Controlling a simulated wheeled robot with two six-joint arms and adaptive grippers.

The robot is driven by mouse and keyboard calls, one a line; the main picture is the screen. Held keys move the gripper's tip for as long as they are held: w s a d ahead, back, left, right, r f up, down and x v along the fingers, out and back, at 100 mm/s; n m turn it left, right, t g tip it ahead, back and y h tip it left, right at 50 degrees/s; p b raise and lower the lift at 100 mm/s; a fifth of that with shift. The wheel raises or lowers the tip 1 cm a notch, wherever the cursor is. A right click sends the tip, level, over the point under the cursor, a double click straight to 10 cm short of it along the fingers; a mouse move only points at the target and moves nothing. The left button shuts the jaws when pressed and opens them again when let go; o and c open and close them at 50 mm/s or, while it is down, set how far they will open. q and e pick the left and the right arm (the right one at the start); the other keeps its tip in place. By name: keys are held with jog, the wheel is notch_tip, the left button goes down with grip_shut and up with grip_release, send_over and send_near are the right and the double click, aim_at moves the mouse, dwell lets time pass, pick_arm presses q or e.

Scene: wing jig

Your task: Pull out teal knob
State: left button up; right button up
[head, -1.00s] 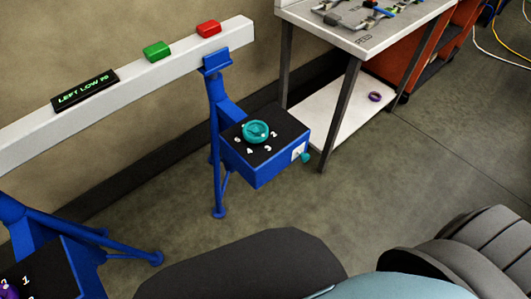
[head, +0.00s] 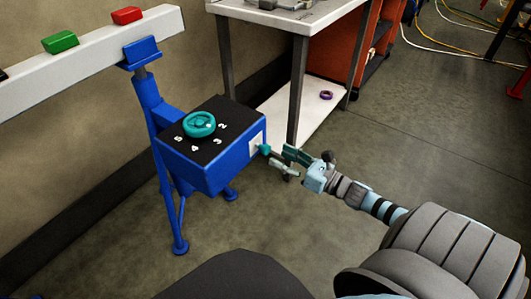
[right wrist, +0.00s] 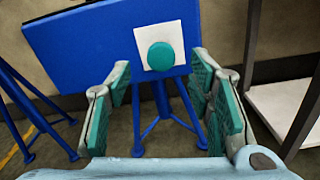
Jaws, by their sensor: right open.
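The teal knob (head: 265,149) sticks out from a white plate on the right side of a blue box (head: 215,170). In the right wrist view the round knob (right wrist: 161,56) sits on the white plate (right wrist: 147,32), ahead of and between my open fingers. My right gripper (head: 287,164) is open and close to the knob in the head view. In the right wrist view my gripper (right wrist: 165,108) has its teal pads apart with nothing between them; the knob appears beyond the tips. Whether a finger touches it cannot be told. My left gripper is not in view.
A teal handwheel (head: 199,124) with numbers around it is on the box's black top. A white-topped table (head: 285,18) with a low shelf (head: 310,110) stands behind. Red (head: 127,15) and green (head: 60,42) buttons sit on a white beam.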

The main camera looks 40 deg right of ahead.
aim_at(268, 151)
jog(key=b+x, duration=0.1)
jog(key=x, duration=0.4)
jog(key=shift+w+f, duration=0.15)
jog(key=shift+w, duration=0.15)
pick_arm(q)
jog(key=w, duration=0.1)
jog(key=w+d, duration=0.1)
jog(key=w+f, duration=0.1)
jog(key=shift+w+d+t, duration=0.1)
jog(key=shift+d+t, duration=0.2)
pick_arm(e)
jog(key=shift+w+a, duration=0.2)
jog(key=shift+w, duration=0.25)
grip_shut()
